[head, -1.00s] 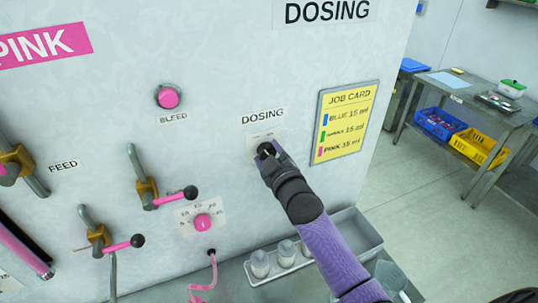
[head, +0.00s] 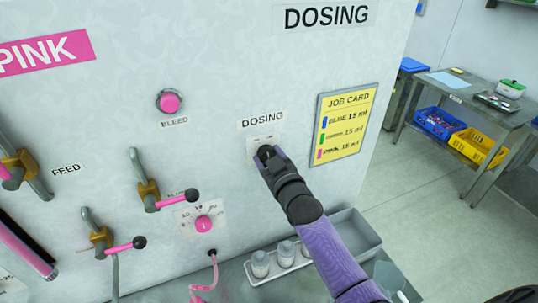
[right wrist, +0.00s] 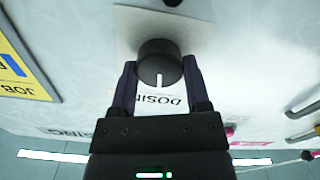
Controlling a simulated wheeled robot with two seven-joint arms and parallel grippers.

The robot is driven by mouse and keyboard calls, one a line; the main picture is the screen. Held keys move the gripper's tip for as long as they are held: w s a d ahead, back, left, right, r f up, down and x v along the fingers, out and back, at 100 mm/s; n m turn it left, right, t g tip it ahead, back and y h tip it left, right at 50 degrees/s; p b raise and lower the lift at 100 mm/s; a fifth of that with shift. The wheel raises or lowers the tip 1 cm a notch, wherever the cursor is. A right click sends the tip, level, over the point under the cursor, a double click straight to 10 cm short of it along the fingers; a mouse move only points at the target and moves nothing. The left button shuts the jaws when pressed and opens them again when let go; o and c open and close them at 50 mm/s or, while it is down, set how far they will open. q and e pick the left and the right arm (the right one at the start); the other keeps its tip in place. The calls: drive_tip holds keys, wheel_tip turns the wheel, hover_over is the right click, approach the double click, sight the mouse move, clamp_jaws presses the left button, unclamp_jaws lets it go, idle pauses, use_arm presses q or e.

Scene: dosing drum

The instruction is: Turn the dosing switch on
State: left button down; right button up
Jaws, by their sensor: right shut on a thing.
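The dosing switch (right wrist: 160,58) is a round black knob with a white pointer line, on a pale plate under the small DOSING label (head: 263,119). My right gripper (head: 266,154) reaches it on the white panel and hides most of it in the head view. In the right wrist view the two fingers (right wrist: 160,82) are on either side of the knob, shut on it. The white line points toward the gripper's palm in that view. My left gripper is not in view.
A yellow job card (head: 341,124) hangs right of the switch. A pink bleed button (head: 169,102), pink-handled valves (head: 176,199) and a pink dial (head: 204,224) are to the left. A grey tray (head: 357,232) and small bottles (head: 260,264) stand below.

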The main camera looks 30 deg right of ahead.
drive_tip(key=m, duration=0.3)
drive_tip(key=shift+m+p, duration=0.35)
drive_tip(key=shift+m, duration=0.05)
drive_tip(key=shift+d+m, duration=0.1)
drive_tip(key=shift+m, duration=1.8)
drive_tip(key=o, duration=1.3)
drive_tip(key=shift+s, duration=0.1)
drive_tip(key=s, duration=0.9)
drive_tip(key=shift+s+a, duration=0.3)
drive_tip(key=shift+s, duration=0.1)
